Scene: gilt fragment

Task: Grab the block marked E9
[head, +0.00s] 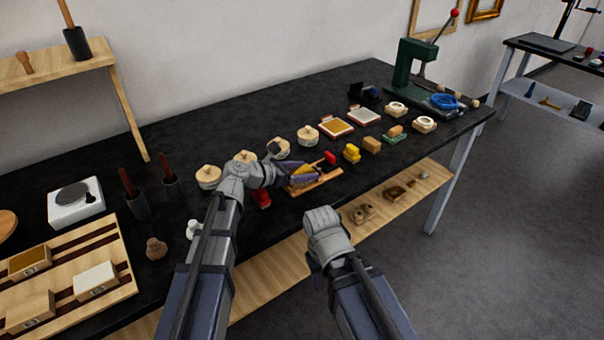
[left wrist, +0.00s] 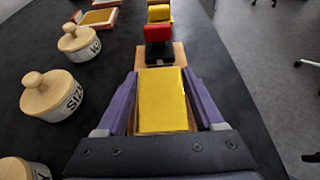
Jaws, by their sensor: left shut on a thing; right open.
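My left gripper (left wrist: 165,85) has its purple fingers on both sides of a block with a shiny gold top (left wrist: 162,100) and is shut on it. In the head view the left gripper (head: 298,172) is over a wooden tray (head: 322,183) near the table's front edge, and largely covers the block. No E9 mark is readable on it. Labelled blocks, one brown-topped (head: 30,262) and one white-topped (head: 96,280), sit on a slatted board at lower left; their marks are too small to read. My right arm is lower, in front of the table; its gripper (head: 312,262) is mostly hidden, open.
A red piece with a black part (left wrist: 158,38) stands just ahead of the held block. Several lidded round jars (head: 208,177) line the table behind the left gripper. A yellow block (head: 351,153) and a tan block (head: 372,144) stand to the right. A green press (head: 405,75) is farther back.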

